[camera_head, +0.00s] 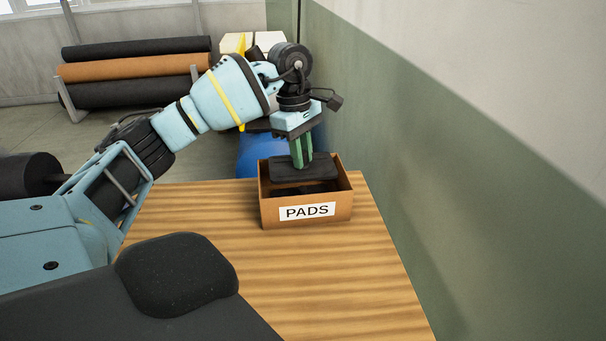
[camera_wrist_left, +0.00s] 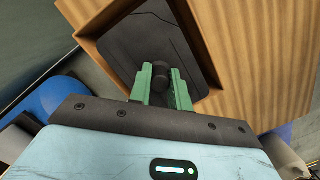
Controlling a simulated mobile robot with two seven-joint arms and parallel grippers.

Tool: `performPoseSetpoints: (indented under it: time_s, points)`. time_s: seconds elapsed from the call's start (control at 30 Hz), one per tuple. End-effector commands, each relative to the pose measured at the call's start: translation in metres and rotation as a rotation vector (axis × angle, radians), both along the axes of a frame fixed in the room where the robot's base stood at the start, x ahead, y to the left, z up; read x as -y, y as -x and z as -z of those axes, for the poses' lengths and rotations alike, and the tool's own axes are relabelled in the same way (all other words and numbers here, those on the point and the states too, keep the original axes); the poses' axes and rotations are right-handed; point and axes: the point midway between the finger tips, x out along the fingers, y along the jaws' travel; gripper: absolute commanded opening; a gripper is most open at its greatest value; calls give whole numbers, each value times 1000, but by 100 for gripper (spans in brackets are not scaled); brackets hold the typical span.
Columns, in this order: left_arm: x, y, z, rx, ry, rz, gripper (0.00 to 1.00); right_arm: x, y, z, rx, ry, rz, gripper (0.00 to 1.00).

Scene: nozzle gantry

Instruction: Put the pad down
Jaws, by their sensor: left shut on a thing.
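A dark pad (camera_head: 304,168) with a round knob on its back is held by my left gripper (camera_head: 302,158) at the mouth of an open box (camera_head: 276,215) labelled PADS. In the left wrist view, the green fingers of my left gripper (camera_wrist_left: 169,88) are shut on the knob of the pad (camera_wrist_left: 150,40). The pad lies across the box opening in the head view, its upper face near rim height. Dark contents show below it in the box, too hidden to make out. My right gripper is not in view.
The box stands on a wooden table (camera_head: 320,270) near its far edge. A green and white wall (camera_head: 480,150) runs close on the right. Black and orange rolls (camera_head: 135,68) lie on a rack behind. A blue object (camera_head: 255,155) stands beyond the table.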

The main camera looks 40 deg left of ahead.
Motion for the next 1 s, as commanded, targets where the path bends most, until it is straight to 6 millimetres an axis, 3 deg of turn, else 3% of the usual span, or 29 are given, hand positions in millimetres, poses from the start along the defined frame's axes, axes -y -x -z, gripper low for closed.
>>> performPoseSetpoints:
  time_s: [0.1,0.37,0.63,1.0]
  points:
    - [0,0,11,1,0,0,0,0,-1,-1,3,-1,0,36]
    - [0,0,18,0,0,0,0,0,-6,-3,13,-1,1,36]
    - [0,1,49,0,0,-2,0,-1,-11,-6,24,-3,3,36]
    - [0,0,54,1,1,-1,0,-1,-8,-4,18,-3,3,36]
